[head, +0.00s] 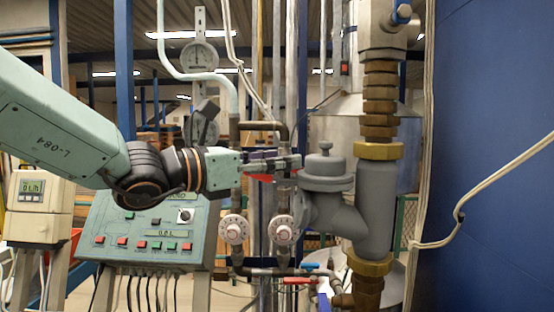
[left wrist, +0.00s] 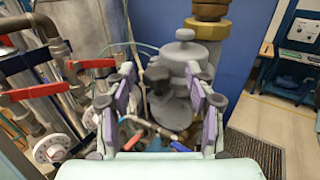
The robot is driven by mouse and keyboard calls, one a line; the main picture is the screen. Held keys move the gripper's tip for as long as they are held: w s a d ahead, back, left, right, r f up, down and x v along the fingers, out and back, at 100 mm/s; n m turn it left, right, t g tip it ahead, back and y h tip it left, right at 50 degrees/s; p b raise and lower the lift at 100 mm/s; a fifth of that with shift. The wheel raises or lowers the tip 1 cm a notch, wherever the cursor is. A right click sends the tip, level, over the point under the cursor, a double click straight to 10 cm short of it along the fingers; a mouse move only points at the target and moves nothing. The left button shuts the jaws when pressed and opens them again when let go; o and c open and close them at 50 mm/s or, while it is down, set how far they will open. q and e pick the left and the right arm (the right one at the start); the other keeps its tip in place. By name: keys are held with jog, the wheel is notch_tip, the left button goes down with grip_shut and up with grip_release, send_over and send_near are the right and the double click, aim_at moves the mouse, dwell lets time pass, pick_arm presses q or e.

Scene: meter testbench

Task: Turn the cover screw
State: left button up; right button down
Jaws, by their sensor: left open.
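The cover screw (head: 325,147) is a small grey knob upright on top of the round cover of a grey meter body (head: 328,184). In the left wrist view the screw (left wrist: 184,34) shows above the grey cover, beyond my fingers. My left gripper (head: 288,163) comes in from the left, just left of the cover and slightly below the screw's top. In the left wrist view its two purple-and-green fingers (left wrist: 160,80) are apart with nothing held. Whether any finger touches the meter cannot be told. My right gripper is not in view.
A grey pipe with brass fittings (head: 377,150) stands right of the meter, before a blue wall (head: 495,160). Two white handwheels (head: 282,230) and red-handled valves (left wrist: 93,64) are nearby. A control panel (head: 148,230) stands at the lower left.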

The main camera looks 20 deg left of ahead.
pick_arm(q)
jog(key=shift+w+d+f, duration=0.25)
jog(key=shift+w+d, duration=0.2)
jog(key=shift+w, duration=0.05)
jog(key=shift+w+f, duration=0.1)
jog(key=shift+w, duration=0.25)
jog(key=shift+c, duration=0.6)
jog(key=shift+w, duration=0.1)
jog(key=shift+c, duration=0.6)
jog(key=shift+s+a, duration=0.2)
jog(key=shift+a, duration=0.1)
jog(key=shift+c, duration=0.8)
jog(key=shift+s+a+r, duration=0.1)
jog(key=shift+s+r, duration=0.1)
jog(key=shift+s, duration=0.3)
jog(key=c, duration=0.3)
jog(key=shift+w, duration=0.15)
jog(key=c, duration=0.4)
jog(key=shift+c, duration=0.2)
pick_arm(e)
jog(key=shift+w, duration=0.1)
